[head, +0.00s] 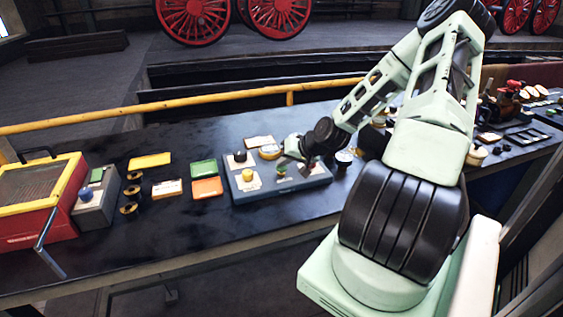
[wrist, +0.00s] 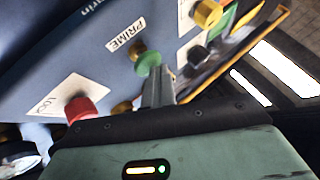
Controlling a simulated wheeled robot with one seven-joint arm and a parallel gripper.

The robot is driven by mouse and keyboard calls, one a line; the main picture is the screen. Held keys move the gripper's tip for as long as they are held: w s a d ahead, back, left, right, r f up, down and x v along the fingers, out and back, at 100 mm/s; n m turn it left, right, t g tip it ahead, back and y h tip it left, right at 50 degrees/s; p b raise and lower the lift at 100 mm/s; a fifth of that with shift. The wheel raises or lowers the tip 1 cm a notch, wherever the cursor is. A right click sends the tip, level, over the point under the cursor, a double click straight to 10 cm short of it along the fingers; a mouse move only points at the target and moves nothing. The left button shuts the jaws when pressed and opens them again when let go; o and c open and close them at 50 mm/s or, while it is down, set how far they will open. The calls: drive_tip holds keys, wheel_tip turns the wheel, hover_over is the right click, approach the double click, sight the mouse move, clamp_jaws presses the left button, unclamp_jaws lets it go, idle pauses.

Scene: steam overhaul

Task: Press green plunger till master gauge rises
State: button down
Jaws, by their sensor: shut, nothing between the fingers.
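The green plunger (head: 282,169) stands on the blue test panel (head: 240,195) on the dark bench. In the wrist view the green plunger (wrist: 147,62) has a round cap on a brass stem, beside a label reading PRIME (wrist: 125,34). My gripper (head: 296,152) is shut and empty, low over the panel's right part. In the wrist view its fingertips (wrist: 156,78) are right at the plunger cap; I cannot tell whether they touch. A round dial (wrist: 18,158) is partly in view at lower left, its reading illegible. I cannot tell which dial is the master gauge.
A red knob (wrist: 82,108) is near my gripper. A yellow knob (head: 247,174) and black knob (head: 240,157) stand left of the plunger.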

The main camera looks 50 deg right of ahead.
sight(284, 168)
drive_tip(key=shift+r+p, duration=1.4)
drive_tip(key=shift+r, duration=0.05)
drive_tip(key=shift+r, duration=0.1)
wheel_tip(284, 168, up, 5)
drive_tip(key=p, duration=0.4)
drive_tip(key=shift+p, duration=0.35)
